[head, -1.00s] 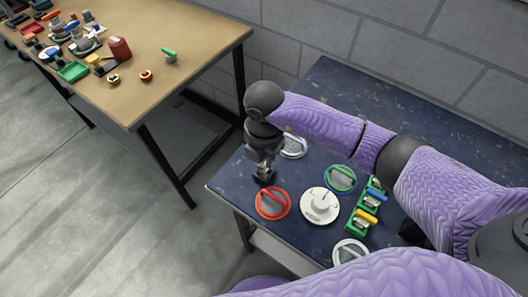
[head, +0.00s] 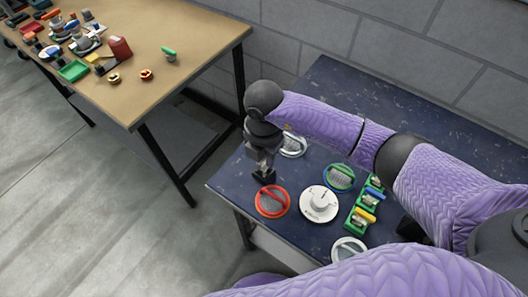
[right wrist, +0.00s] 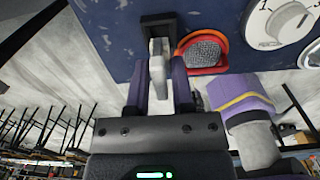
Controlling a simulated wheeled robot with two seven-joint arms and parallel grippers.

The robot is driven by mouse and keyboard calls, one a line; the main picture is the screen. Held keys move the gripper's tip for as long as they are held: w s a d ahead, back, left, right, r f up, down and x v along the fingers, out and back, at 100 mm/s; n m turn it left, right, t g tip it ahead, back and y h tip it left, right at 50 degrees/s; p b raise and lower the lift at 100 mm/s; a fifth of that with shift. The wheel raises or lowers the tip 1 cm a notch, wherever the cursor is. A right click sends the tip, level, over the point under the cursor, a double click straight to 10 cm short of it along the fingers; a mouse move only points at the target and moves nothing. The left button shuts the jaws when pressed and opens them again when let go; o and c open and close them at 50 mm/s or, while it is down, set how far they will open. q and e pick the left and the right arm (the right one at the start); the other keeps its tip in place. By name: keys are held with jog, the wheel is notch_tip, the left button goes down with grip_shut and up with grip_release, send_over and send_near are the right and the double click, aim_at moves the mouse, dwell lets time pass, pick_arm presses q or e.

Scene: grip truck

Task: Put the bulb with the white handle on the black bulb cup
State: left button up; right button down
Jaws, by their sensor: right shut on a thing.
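My right gripper (right wrist: 159,85) is shut on the bulb with the white handle (right wrist: 157,68), whose pale handle shows between the fingers in the right wrist view. The black bulb cup (right wrist: 150,19) is just beyond the fingertips, at the table's edge, and the bulb's far end meets or overlaps it. I cannot tell whether the bulb is seated in it. In the head view the right gripper (head: 263,161) points down, right above the black cup (head: 264,178), left of the red ring. My left gripper is not in view.
A red-ringed disc (head: 272,201), a white round dial (head: 319,204), a green-ringed disc (head: 340,178) and a green rack (head: 350,219) with coloured handles stand close by on the dark blue table (head: 225,183). A brown table (head: 195,60) with several small things is at left.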

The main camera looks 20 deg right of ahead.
jog(key=shift+f, duration=0.15)
dwell(0.4)
jog(key=shift+f+b, duration=0.3)
jog(key=shift+f, duration=0.15)
dwell(0.4)
jog(key=shift+f, duration=0.45)
jog(key=shift+f, duration=0.4)
dwell(0.8)
jog(key=shift+c, duration=0.4)
grip_release()
